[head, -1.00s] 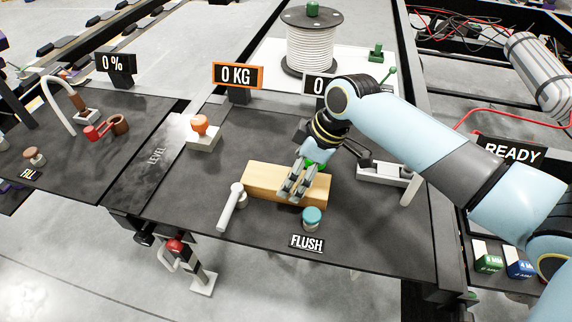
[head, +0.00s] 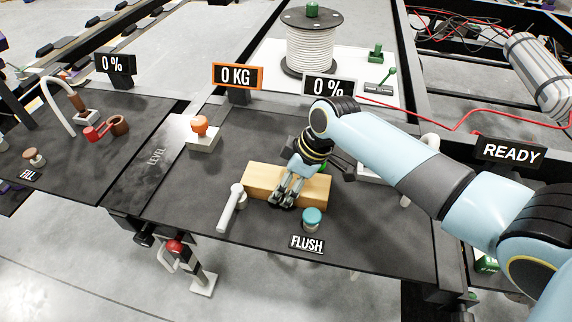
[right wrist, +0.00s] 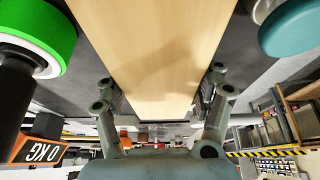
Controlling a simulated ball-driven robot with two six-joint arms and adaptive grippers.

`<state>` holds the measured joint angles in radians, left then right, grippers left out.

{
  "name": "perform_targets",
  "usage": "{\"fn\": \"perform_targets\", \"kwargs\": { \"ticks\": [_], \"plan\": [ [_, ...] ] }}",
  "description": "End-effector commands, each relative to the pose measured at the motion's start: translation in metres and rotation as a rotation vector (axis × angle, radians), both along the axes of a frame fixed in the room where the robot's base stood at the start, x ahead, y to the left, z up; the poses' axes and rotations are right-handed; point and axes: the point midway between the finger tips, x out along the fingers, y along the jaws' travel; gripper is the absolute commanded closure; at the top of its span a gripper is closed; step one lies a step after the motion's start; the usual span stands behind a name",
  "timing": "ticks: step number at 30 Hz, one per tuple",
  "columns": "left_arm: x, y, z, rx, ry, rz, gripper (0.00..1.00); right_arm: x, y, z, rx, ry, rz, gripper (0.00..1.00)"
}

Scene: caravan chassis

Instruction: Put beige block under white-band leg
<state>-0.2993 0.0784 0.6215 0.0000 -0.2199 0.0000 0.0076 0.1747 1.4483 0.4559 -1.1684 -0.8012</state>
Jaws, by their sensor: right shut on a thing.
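The beige block (head: 258,180) is a long wooden bar lying on the dark deck between the white lever and the teal knob. My right gripper (head: 283,201) is at the middle of the block, its fingers shut on it. In the right wrist view the block (right wrist: 155,50) runs between the two fingers of my right gripper (right wrist: 160,95). I cannot pick out a leg with a white band for certain. Below the deck's front edge is a jack-like leg (head: 190,268) with a red knob and a pale foot. My left gripper is not in view.
A white lever (head: 230,210) stands left of the block, a teal knob (head: 312,217) close in front. A green-rimmed round part (right wrist: 45,40) is near my right gripper. An orange knob (head: 199,125) sits further left. The deck (head: 185,205) is bare at front left.

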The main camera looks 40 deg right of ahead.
Motion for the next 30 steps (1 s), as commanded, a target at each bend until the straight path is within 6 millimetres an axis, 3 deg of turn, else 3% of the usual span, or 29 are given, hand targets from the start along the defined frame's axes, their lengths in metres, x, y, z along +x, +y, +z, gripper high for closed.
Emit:
{"fn": "perform_targets", "kwargs": {
  "ticks": [4, 5, 13, 22, 30],
  "plan": [
    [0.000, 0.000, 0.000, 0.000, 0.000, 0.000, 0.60, 0.000, 0.000, 0.000, 0.000, -0.001, 0.000, 0.77],
    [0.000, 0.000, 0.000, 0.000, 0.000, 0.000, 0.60, 0.000, 0.000, 0.001, 0.000, -0.001, 0.000, 0.83],
    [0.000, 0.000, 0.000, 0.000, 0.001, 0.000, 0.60, 0.001, 0.000, 0.004, 0.000, -0.003, 0.000, 0.83],
    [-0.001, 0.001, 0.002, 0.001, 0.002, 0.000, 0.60, 0.001, 0.000, 0.044, -0.001, -0.005, 0.001, 0.83],
    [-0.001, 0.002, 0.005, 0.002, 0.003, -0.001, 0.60, -0.055, -0.004, 0.073, -0.003, 0.000, 0.003, 0.83]
  ]
}}
